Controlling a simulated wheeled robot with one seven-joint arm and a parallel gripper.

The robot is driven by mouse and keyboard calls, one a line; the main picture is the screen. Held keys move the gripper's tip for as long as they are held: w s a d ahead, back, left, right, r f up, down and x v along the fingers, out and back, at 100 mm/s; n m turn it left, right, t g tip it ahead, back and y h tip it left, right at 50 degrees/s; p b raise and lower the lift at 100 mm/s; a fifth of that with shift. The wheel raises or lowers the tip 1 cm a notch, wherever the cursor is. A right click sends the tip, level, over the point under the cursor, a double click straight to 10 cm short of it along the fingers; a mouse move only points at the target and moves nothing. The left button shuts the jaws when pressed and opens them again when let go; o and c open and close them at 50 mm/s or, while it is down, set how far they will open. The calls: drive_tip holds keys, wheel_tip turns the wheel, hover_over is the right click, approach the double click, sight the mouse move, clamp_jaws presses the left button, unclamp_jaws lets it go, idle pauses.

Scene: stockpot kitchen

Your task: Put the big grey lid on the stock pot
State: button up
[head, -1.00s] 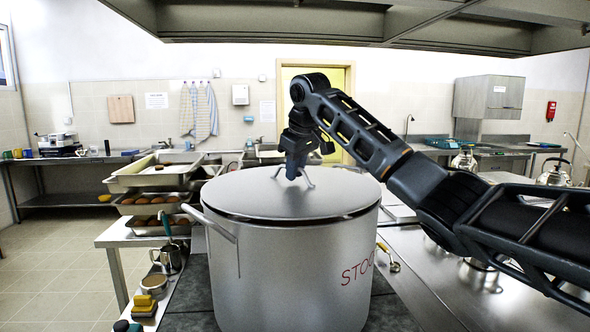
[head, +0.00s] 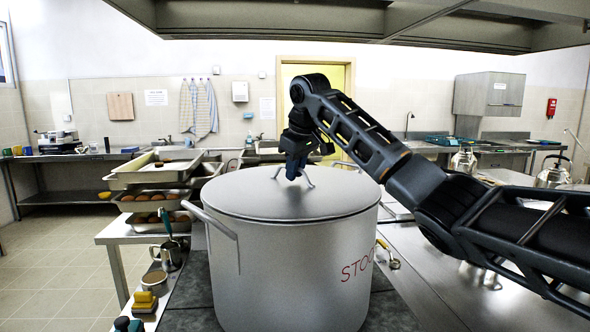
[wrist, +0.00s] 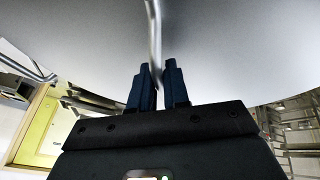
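The big grey lid (head: 250,195) lies level across the top of the stock pot (head: 285,265). Its edge meets the pot's rim along the front, with only a thin dark line between them. The pot is large and grey, with red lettering at the right and a side handle at the left. My gripper (head: 294,174) is above the middle of the lid, at its thin arched handle (head: 308,182). In the wrist view, the two blue fingers (wrist: 160,85) stand close on either side of the handle bar (wrist: 153,30), shut on it. The lid's underside and the pot's inside are hidden.
The pot stands on a dark hob (head: 390,310). Stacked trays of brown food (head: 155,200) and a metal jug (head: 170,258) are at the left. A steel counter (head: 440,270) is at the right. A hood (head: 340,25) hangs overhead.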

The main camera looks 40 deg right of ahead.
drive_tip(key=o, duration=0.5)
drive_tip(key=b+v, duration=0.1)
drive_tip(key=v, duration=0.7)
drive_tip(key=shift+b, duration=0.4)
drive_tip(key=shift+f, duration=0.1)
